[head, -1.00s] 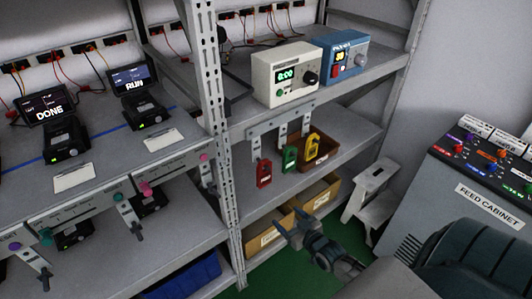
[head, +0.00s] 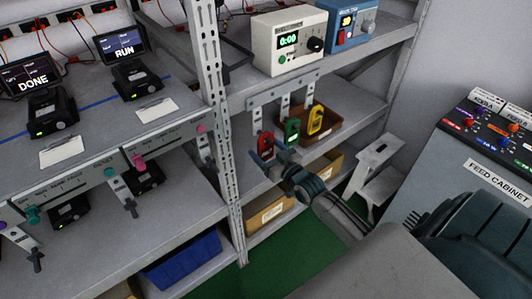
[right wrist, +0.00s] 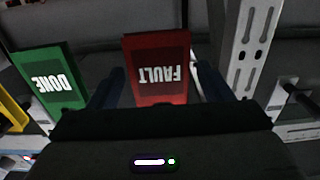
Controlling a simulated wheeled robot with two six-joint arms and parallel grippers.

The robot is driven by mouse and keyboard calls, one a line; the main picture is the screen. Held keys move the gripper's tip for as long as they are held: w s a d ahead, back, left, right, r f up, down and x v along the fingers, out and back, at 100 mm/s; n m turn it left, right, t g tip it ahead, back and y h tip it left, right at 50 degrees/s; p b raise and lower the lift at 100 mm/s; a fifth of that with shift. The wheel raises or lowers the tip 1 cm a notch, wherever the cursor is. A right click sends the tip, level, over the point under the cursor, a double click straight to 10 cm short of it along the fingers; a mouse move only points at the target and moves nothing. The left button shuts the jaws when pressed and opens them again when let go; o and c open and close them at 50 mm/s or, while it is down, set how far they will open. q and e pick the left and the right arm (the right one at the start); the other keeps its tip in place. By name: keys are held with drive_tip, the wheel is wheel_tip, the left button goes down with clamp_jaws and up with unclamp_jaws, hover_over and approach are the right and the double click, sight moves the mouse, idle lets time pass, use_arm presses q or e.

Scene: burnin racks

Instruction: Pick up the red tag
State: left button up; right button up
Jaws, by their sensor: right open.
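The red tag (head: 265,142) hangs from the left hook of a grey bracket on the middle shelf of the right rack. In the right wrist view the red tag (right wrist: 157,72) reads FAULT, upside down. My right gripper (head: 271,162) is open and just below and in front of the red tag. In the right wrist view its dark fingers (right wrist: 160,88) stand on either side of the red tag, with gaps showing. The tag's lower end is partly hidden by the gripper in the head view. My left gripper is not in view.
A green tag (head: 292,131) and a yellow tag (head: 315,120) hang close to the right of the red one. A rack post (head: 222,130) stands to the left. A brown bin (head: 326,124) is behind the tags. A step stool (head: 375,165) and feed cabinet (head: 490,165) stand right.

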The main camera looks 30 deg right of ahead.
drive_tip(key=w, duration=0.2)
drive_tip(key=shift+w+a+f, duration=0.15)
drive_tip(key=shift+w, duration=0.25)
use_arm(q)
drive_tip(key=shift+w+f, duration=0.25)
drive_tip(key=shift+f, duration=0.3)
use_arm(e)
drive_tip(key=shift+s, duration=0.1)
drive_tip(key=shift+c, duration=0.8)
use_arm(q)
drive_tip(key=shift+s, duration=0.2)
use_arm(e)
drive_tip(key=c, duration=0.9)
